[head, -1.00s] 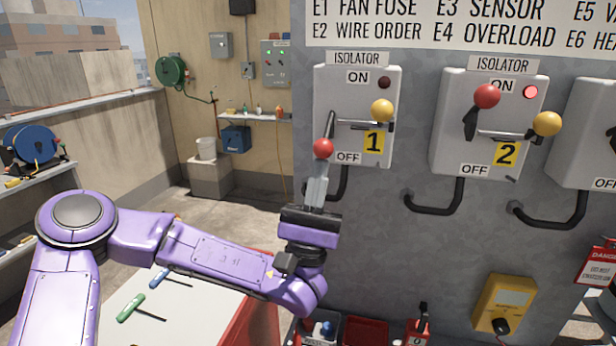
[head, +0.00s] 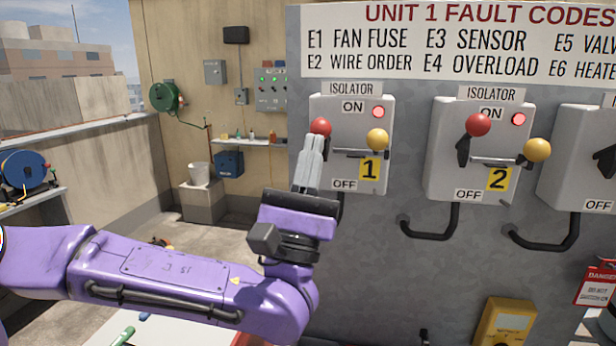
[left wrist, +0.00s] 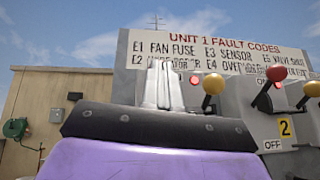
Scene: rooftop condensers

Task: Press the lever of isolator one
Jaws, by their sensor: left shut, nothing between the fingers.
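Isolator one (head: 343,173) is a grey box with ON above, OFF below and a yellow 1 label. Its red-knobbed lever (head: 320,127) is up towards ON, and its indicator lamp (head: 378,112) glows red. A yellow ball (head: 377,139) sits on a bar at the box's right; one also shows in the left wrist view (left wrist: 213,84). My left gripper (head: 313,140) is shut and empty, its tips just below the red knob; I cannot tell whether they touch. In the left wrist view the gripper (left wrist: 163,64) hides the red knob. My right gripper is not in view.
Isolator two (head: 450,170) stands to the right, its red knob up and lamp lit. Black conduits curve below both boxes. A yellow meter (head: 505,322) hangs lower right. Open floor lies left of the panel.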

